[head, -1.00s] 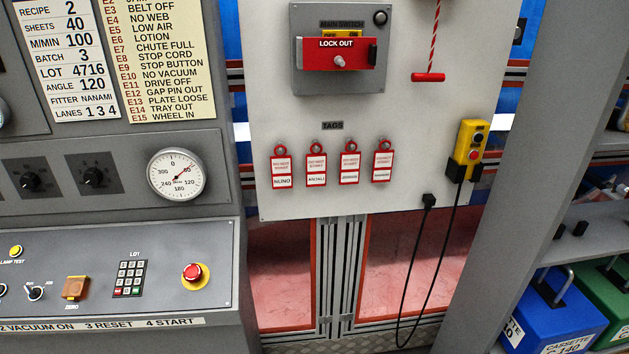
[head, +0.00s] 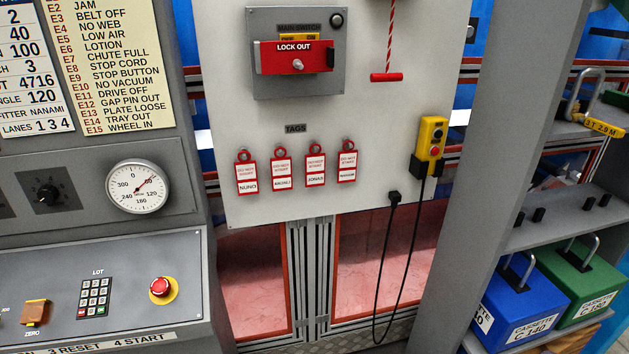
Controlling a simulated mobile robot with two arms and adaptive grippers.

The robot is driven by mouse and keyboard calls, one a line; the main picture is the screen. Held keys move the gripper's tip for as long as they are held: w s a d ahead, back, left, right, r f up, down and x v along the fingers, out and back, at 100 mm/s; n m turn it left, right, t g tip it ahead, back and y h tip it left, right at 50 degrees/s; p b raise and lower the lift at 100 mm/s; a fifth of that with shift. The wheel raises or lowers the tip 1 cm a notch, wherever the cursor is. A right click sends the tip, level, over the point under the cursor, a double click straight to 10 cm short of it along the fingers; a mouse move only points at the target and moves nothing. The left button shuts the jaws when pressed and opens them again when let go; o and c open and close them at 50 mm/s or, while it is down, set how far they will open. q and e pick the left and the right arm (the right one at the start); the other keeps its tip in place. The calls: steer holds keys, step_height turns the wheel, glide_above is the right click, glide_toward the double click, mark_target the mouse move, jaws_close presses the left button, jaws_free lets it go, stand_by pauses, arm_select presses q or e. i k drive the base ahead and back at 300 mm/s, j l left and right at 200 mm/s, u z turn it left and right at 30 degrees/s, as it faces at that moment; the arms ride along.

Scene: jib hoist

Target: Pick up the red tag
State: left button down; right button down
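Several red-edged tags hang in a row on hooks under the TAGS label (head: 295,129) on the light grey panel (head: 225,110). From left to right they are a tag reading NUNO (head: 247,176), a second tag (head: 281,172), a third tag (head: 315,167) and a fourth tag (head: 347,163). Each has a white face and a red ring at its top. The names on the other tags are small and hard to read. Neither of my grippers is in view.
A red LOCK OUT bar (head: 295,58) sits on the main switch box above the tags. A yellow pendant (head: 431,138) with a looping black cable hangs at right. A grey console (head: 110,260) stands at left, a grey post (head: 490,150) at right, with blue (head: 530,303) and green (head: 580,283) cassettes beyond.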

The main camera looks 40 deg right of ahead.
mark_target(347, 159)
steer(key=z, duration=1.3)
